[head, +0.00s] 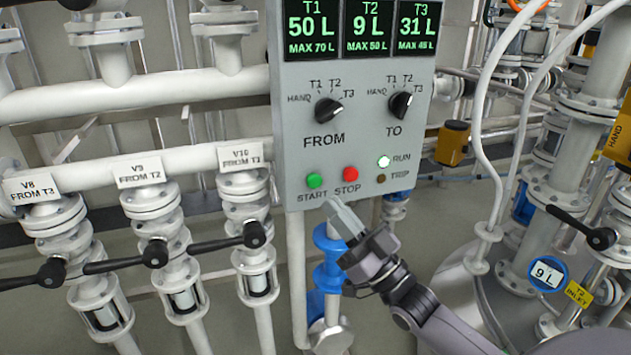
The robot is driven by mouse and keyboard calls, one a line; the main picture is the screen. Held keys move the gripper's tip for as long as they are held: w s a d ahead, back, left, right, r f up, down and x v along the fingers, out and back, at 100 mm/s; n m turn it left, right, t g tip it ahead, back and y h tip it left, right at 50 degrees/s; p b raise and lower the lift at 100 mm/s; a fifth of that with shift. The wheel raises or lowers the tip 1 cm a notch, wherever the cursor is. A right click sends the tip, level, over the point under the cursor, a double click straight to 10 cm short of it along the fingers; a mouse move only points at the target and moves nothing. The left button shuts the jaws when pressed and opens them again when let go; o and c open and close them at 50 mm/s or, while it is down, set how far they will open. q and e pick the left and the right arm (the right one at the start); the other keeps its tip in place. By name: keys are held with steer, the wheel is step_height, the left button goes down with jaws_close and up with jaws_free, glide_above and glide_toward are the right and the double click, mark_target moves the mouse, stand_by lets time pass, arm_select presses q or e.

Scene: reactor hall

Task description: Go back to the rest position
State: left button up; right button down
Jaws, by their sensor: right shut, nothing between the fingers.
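My right gripper (338,212) is shut and empty. It is just below the lower edge of the grey control panel (350,155), under the green START button (314,180) and the red STOP button (350,174). Its arm comes in from the lower right. I cannot tell whether the fingertips touch the panel. The RUN lamp (383,161) is lit and the TRIP lamp (381,179) is dark. The tank displays (367,30) read T1 50 L, T2 9 L and T3 31 L. My left gripper is not in view.
A blue pipe fitting (329,262) is behind my right gripper. Pipes, hoses and a black-handled valve (590,232) crowd the right side.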

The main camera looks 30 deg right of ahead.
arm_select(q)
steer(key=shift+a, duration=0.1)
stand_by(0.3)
